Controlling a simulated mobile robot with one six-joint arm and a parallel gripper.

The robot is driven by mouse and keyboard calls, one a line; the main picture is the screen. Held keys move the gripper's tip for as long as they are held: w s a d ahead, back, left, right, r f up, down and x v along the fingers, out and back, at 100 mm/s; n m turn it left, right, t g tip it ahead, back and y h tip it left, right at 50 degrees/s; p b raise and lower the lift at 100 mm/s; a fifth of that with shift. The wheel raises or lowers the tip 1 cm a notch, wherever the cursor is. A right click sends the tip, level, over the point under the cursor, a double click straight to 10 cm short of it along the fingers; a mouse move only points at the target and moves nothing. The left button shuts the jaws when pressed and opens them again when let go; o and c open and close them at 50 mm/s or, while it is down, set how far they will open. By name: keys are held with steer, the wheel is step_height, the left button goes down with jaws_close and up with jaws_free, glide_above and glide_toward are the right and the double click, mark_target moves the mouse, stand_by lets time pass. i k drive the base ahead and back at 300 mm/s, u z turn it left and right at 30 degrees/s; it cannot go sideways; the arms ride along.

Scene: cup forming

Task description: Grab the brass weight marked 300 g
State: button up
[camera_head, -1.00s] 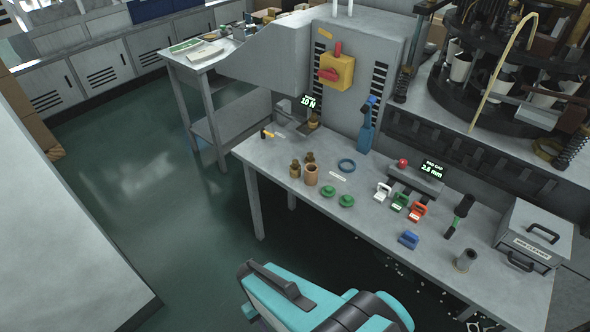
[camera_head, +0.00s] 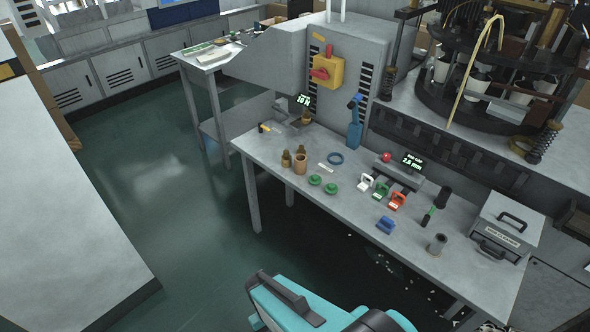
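Two small brass weights, one on the left (camera_head: 286,159) and one behind it (camera_head: 300,151), stand near the left end of the grey bench (camera_head: 262,157). Another brass weight (camera_head: 306,116) stands farther back, below a display reading 10 N. The markings on the weights are too small to read, so I cannot tell which is 300 g. Part of my teal arm shows at the bottom, apart from the bench. My gripper's fingers are not visible.
The green floor left of the bench is clear.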

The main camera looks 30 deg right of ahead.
mark_target(286, 159)
steer(key=k, duration=0.8)
steer(key=u, duration=0.4)
steer(key=i, duration=0.55)
steer(key=u, duration=0.5)
steer(key=i, duration=1.5)
steer(key=z, duration=0.8)
steer(key=i, duration=0.45)
steer(key=z, duration=0.25)
